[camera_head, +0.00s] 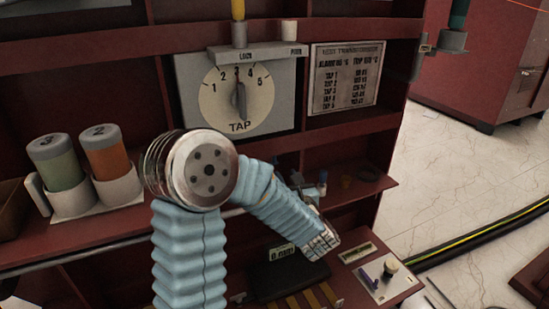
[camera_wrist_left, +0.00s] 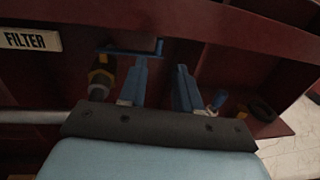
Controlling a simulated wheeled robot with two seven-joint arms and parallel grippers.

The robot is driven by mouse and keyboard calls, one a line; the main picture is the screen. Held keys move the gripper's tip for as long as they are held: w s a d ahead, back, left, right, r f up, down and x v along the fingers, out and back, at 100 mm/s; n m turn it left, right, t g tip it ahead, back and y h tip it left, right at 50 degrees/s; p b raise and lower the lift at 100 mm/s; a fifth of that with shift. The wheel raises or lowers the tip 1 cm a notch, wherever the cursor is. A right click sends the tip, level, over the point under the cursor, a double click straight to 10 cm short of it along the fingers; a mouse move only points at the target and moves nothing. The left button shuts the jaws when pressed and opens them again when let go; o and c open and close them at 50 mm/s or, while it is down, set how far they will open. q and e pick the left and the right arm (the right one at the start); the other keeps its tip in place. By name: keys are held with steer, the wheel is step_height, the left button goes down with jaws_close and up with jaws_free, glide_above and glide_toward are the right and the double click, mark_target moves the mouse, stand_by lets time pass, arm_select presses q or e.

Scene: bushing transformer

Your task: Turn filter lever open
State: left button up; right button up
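A white FILTER label (camera_wrist_left: 26,40) is on the red panel at the upper left of the left wrist view. A blue horizontal bar (camera_wrist_left: 128,52), which looks like the lever, lies in the dark recess right of the label. My left gripper (camera_wrist_left: 164,70) has its two blue fingers apart, with nothing visible held between them. My right gripper is not in view.
A yellow and black object (camera_wrist_left: 101,78) stands left of the fingers, and a dark ring (camera_wrist_left: 262,109) lies at right. The head view shows the TAP dial (camera_head: 237,97), two canisters (camera_head: 56,162) (camera_head: 107,151) and a black and yellow cable (camera_head: 470,241) on the floor.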

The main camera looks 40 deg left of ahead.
arm_select(q)
steer(key=p+x, duration=0.2)
steer(key=x, duration=1.1)
jaws_close()
